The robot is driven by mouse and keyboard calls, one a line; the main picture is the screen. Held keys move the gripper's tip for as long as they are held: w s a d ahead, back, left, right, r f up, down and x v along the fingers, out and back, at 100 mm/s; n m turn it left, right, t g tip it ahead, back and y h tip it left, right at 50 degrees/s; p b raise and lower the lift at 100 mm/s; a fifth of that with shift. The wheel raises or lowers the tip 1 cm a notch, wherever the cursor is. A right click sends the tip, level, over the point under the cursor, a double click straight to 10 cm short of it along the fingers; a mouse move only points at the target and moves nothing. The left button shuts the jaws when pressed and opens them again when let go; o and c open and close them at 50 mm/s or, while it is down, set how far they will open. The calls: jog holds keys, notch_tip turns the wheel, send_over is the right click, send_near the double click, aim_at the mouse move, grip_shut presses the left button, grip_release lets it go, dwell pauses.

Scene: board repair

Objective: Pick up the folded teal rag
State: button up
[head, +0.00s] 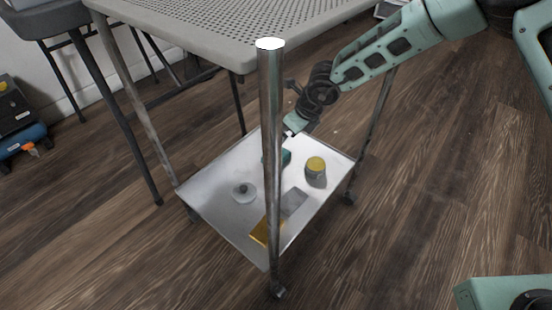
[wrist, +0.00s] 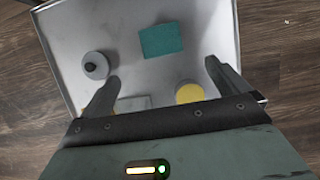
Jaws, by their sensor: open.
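The folded teal rag (wrist: 162,41) lies flat on the white lower tray of a trolley, in the upper middle of the wrist view. In the head view only a small part of the rag (head: 287,156) shows, beside the trolley's metal post and below my gripper. My gripper (head: 292,129) is above the tray in the head view. In the wrist view my gripper (wrist: 160,78) is open, with its two fingers apart and nothing between them. The rag is beyond the fingertips and apart from them.
The tray (head: 215,191) also holds a yellow-topped round container (head: 316,167), a white round object with a dark knob (head: 243,192), a grey block (head: 294,201) and a yellow block (head: 262,232). A metal post (head: 270,130) stands in front. A perforated grey top (head: 230,25) is above.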

jog(key=b+x, duration=0.4)
jog(key=x, duration=0.3)
jog(key=shift+f, duration=0.3)
jog(key=b+x, duration=0.2)
jog(key=x, duration=0.1)
jog(key=b+x, duration=0.3)
jog(key=shift+w+a, duration=0.15)
jog(key=shift+w, duration=0.1)
jog(key=shift+r, duration=0.1)
jog(key=c, duration=0.9)
